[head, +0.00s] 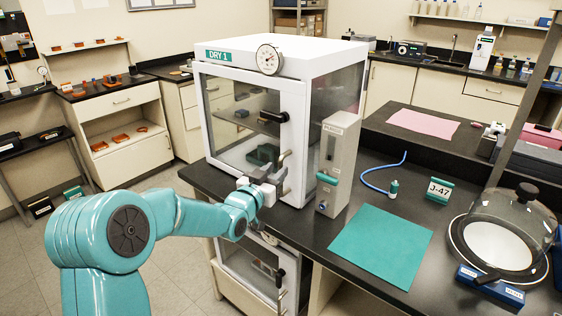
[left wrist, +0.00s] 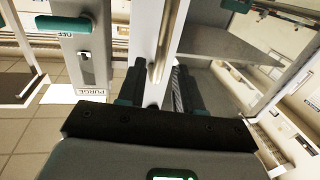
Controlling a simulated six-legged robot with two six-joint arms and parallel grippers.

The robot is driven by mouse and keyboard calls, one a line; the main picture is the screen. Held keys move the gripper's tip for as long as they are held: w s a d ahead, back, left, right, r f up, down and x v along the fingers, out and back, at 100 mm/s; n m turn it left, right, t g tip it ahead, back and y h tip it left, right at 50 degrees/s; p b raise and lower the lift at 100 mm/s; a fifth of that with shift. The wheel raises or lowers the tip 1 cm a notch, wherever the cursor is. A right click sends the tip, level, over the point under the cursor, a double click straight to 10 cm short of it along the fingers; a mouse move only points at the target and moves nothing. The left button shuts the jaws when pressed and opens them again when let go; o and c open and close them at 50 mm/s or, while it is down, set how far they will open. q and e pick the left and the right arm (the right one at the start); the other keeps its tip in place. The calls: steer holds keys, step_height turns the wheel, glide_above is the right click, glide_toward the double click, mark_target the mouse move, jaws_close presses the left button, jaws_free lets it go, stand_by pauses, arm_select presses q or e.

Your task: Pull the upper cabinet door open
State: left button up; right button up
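The upper cabinet (head: 300,50) is a white box labelled DRY 1 on the black bench. My left gripper (head: 275,180) is at this handle. In the left wrist view my left gripper (left wrist: 158,75) has its dark fingers apart, one on each side of the bar, with gaps visible. My right gripper is not in view.
A grey purge box (head: 337,160) with a teal lever stands just right of the door's handle side. A lower cabinet door (head: 250,270) is under the bench. A teal mat (head: 382,245) and a domed instrument (head: 505,235) are on the right. The floor left of the cabinet is clear.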

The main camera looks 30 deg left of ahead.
mark_target(280, 168)
arm_select(q)
steer(key=shift+w+a+p, duration=0.15)
steer(key=shift+w+p, duration=0.2)
steer(key=shift+w, duration=1.4)
steer(key=shift+c, duration=0.4)
jaws_close()
